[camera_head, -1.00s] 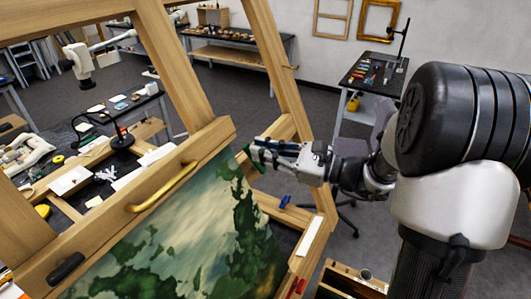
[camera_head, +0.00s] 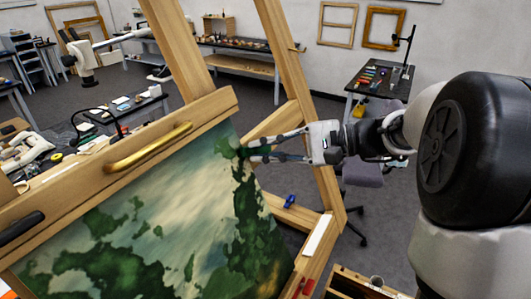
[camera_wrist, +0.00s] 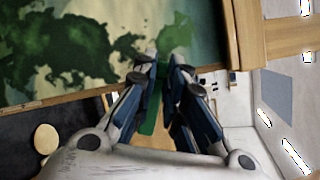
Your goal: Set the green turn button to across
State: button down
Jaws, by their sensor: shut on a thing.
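The painting (camera_head: 150,235), a landscape of dark green foliage and pale sky, stands tilted on a wooden easel. My gripper (camera_head: 247,151) reaches in from the right to the painting's right edge. In the wrist view its fingers (camera_wrist: 161,76) are closed around the green turn button (camera_wrist: 150,118), a narrow green bar. In the head view the button blends with the painted foliage.
A wooden easel bar with a brass handle (camera_head: 148,147) runs along the painting's top edge. An easel post (camera_head: 285,75) rises behind my gripper. A small blue item (camera_head: 289,202) lies on the lower wooden rail. A wooden box (camera_head: 350,287) stands at the bottom right.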

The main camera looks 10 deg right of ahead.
jog(key=shift+s+d+f+n+g+h+b, duration=0.15)
jog(key=shift+f+n+g+h+b, duration=0.15)
jog(key=shift+n+b, duration=0.4)
jog(key=shift+s+a+f+n+g+h+b, duration=0.1)
jog(key=shift+s+f+n+g+h+b, duration=0.2)
jog(key=shift+n, duration=0.6)
jog(key=shift+s+d+f+n+g+h+b, duration=0.1)
jog(key=shift+f+n+b, duration=0.3)
jog(key=shift+n+b, duration=0.3)
jog(key=c, duration=1.6)
grip_release()
jog(key=shift+d, duration=0.1)
jog(key=v, duration=1.2)
jog(key=shift+f, duration=0.1)
